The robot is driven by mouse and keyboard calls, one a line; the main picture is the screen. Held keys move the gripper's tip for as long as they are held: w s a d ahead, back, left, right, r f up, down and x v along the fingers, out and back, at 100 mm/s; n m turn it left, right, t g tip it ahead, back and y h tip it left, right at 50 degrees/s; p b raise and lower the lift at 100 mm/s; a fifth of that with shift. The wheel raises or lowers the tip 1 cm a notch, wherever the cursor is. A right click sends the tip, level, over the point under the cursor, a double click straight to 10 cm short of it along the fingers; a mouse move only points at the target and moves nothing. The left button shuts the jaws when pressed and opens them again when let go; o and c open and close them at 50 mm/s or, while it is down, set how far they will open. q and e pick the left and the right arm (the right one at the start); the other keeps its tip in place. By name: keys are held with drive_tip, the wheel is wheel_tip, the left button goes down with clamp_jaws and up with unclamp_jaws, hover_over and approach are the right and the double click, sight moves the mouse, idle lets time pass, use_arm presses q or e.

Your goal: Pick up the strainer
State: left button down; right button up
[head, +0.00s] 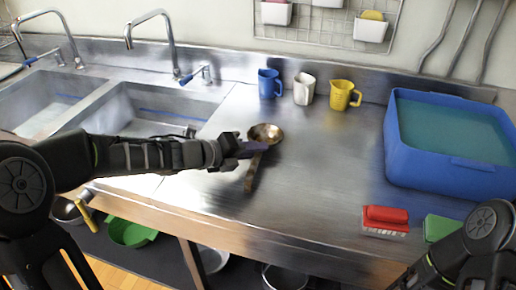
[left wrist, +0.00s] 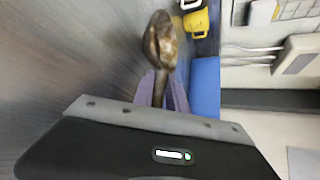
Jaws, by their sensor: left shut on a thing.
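The strainer (head: 265,132) is a small brass-coloured metal bowl with a straight brown handle, over the steel counter right of the sinks. My left gripper (head: 254,150) reaches in from the left and is shut on the handle just below the bowl; the rest of the handle points toward the counter's front edge. In the left wrist view the strainer's bowl (left wrist: 160,42) shows beyond the purple fingers of the left gripper (left wrist: 161,88), with the handle between them. I cannot tell whether the strainer touches the counter. My right gripper is out of view; only its arm shows.
Blue (head: 269,84), white (head: 304,88) and yellow (head: 344,95) jugs stand behind the strainer. A blue water-filled tub (head: 440,172) is at right. A red brush (head: 385,219) and a green block (head: 440,228) lie near the front edge. The middle counter is clear.

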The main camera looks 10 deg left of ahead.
use_arm(q)
wheel_tip(320, 180, up, 10)
drive_tip(key=p, duration=0.3)
drive_tip(key=shift+f, duration=0.25)
